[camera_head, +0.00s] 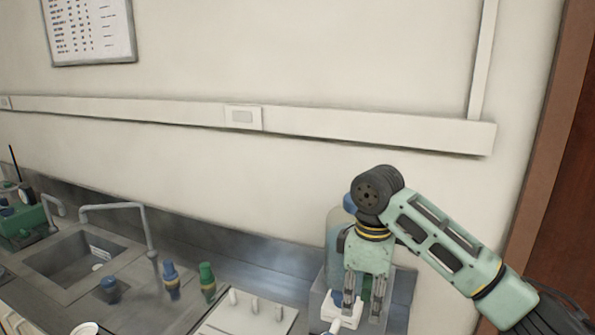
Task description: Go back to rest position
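My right gripper (363,303) points down at the lower right of the head view, over the counter by the wall. Its two fingers stand apart, and I see nothing clearly clamped between them. A translucent bottle with a blue cap (337,240) stands just behind it, partly hidden by my arm. A small white object (335,322) lies low beside the left finger; whether they touch is unclear. My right arm comes in from the lower right corner, bent at the elbow. My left gripper is not in view.
A sink (75,262) with a tap (148,228) is at the left, with green equipment (22,226) beyond it. Blue and green valves (207,282) stand on the counter near a pale panel (245,318). A brown door (562,215) is at the right.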

